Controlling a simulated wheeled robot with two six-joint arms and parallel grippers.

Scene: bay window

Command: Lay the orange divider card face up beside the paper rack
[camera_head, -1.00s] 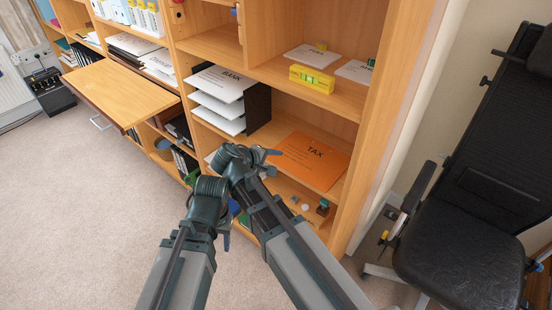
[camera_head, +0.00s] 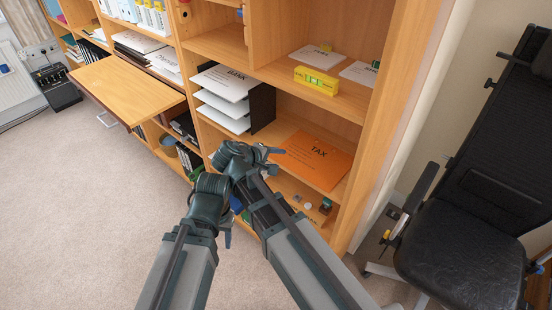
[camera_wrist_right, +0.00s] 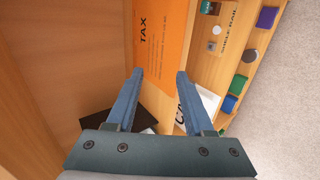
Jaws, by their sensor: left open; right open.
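The orange divider card (camera_head: 314,164), printed TAX, lies face up on the shelf right of the paper rack (camera_head: 262,106), apart from it. The rack has a black side and white trays, the top one marked BANK. In the right wrist view the card (camera_wrist_right: 172,50) lies beyond my open right gripper (camera_wrist_right: 160,74), with nothing between its fingers. In the head view my right gripper (camera_head: 269,156) is in front of the shelf, left of the card. My left gripper (camera_head: 227,233) is open, lower down and further left, mostly hidden behind its arm.
A yellow block (camera_head: 316,80) and white cards (camera_head: 312,56) sit on the shelf above. Small items (camera_head: 308,206) lie on the shelf below the card. A wooden flap (camera_head: 125,88) juts out at left, and a black chair (camera_head: 465,240) stands at right. Carpet is clear at left.

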